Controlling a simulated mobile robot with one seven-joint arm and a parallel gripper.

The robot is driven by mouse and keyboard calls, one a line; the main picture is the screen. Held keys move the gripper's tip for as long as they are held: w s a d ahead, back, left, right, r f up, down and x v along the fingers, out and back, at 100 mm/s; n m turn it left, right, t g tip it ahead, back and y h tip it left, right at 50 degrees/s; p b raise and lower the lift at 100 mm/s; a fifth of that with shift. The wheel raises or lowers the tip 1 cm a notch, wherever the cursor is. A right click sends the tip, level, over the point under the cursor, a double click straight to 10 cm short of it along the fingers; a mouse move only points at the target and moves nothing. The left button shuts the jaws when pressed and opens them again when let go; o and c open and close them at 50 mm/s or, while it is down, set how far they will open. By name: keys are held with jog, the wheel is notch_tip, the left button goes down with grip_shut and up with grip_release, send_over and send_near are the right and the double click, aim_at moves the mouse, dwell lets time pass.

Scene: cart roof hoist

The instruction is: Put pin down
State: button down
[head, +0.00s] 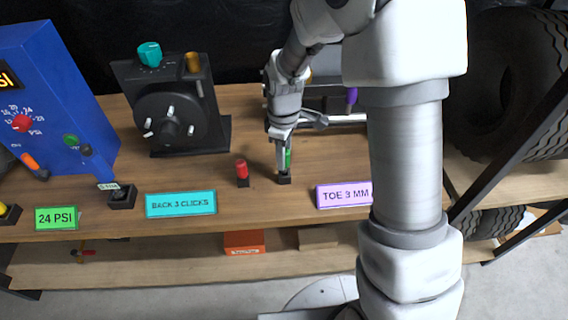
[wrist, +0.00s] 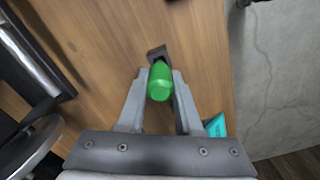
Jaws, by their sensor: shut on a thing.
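The green pin (wrist: 160,82) stands between my gripper's fingers (wrist: 160,100) in the wrist view, with a finger on each side of it. In the head view my gripper (head: 283,155) points down over the bench, shut on the green pin (head: 288,160). The pin's lower end is at a small black block (head: 284,179) on the bench top; I cannot tell whether it sits in the block or just above it. A similar black block shows behind the pin in the wrist view (wrist: 157,54).
A red pin (head: 242,168) stands in its own block just left of the gripper. Signs "BACK 3 CLICKS" (head: 181,204) and "TOE 3 MM" (head: 343,195) stand along the front edge. A black dial device (head: 172,115) and blue panel (head: 65,95) are left.

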jog(key=shift+f, duration=1.35)
jog(key=shift+f+b, duration=0.15)
jog(key=shift+b, duration=0.2)
jog(key=c, duration=0.6)
grip_release()
